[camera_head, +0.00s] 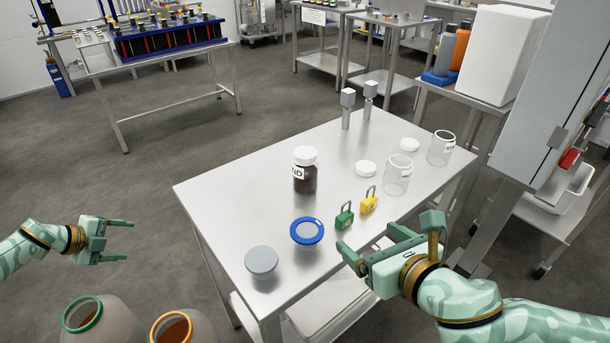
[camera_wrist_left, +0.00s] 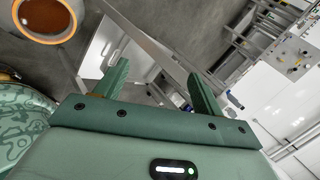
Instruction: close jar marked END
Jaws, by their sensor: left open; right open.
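A dark brown jar (camera_head: 304,177) stands upright on the steel table (camera_head: 235,195), with a white lid (camera_head: 305,155) on its top. Its label is partly turned away and the letters "ND" show. I cannot tell whether the lid is screwed tight. My left gripper (camera_head: 129,241) is open and empty, left of the table and well away from the jar. Its fingers also show in the left wrist view (camera_wrist_left: 160,78) with nothing between them. My right gripper (camera_head: 392,238) is open and empty near the table's front right edge, apart from the jar.
Two open clear jars (camera_head: 397,176) and loose white lids (camera_head: 366,168) are on the table's right. The table's left part is clear.

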